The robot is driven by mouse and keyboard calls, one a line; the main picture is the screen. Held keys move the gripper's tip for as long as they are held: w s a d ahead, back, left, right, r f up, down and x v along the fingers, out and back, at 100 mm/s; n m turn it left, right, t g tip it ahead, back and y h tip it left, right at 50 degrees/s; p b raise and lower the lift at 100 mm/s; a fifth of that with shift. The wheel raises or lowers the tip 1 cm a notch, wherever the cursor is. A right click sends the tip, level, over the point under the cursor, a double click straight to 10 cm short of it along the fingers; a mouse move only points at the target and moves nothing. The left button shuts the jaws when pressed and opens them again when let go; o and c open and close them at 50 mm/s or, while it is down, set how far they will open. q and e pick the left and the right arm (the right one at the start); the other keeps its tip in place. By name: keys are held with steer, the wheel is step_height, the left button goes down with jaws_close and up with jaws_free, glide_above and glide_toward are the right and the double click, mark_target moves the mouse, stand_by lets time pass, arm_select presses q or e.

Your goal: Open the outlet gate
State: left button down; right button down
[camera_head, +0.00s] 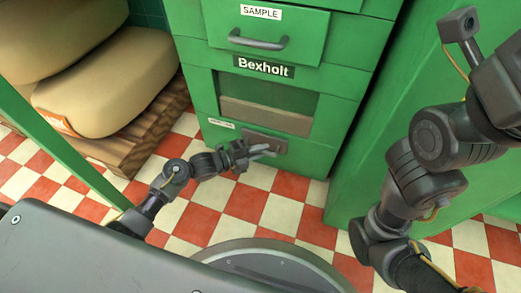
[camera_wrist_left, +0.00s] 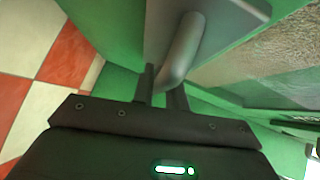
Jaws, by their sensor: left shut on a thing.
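The outlet gate (camera_head: 277,141) is a small grey metal plate low on the front of the green Bexholt machine (camera_head: 196,82). In the left wrist view its grey plate (camera_wrist_left: 240,12) carries a rounded light grey handle (camera_wrist_left: 184,45). My left gripper (camera_head: 250,153) is at the gate. In the left wrist view the fingers of my left gripper (camera_wrist_left: 160,88) are shut on the near end of the handle, one on each side. The gate's lower edge is partly hidden by my gripper. My right arm shows at the right, but its gripper is out of view.
Above the gate are a window (camera_head: 268,101) and a SAMPLE drawer with a grey handle (camera_head: 258,42). Filled sacks (camera_head: 105,85) lie on a wooden pallet (camera_head: 150,143) at the left. A green cabinet (camera_head: 365,165) stands at the right. Red and white floor tiles lie in front.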

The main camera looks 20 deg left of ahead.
arm_select(q)
steer(key=s+p, duration=0.1)
steer(key=s, duration=0.1)
steer(key=s+p, duration=0.2)
steer(key=s, duration=0.1)
steer(key=shift+s+a, duration=0.2)
steer(key=shift+s, duration=0.05)
steer(key=c, duration=1.4)
jaws_free()
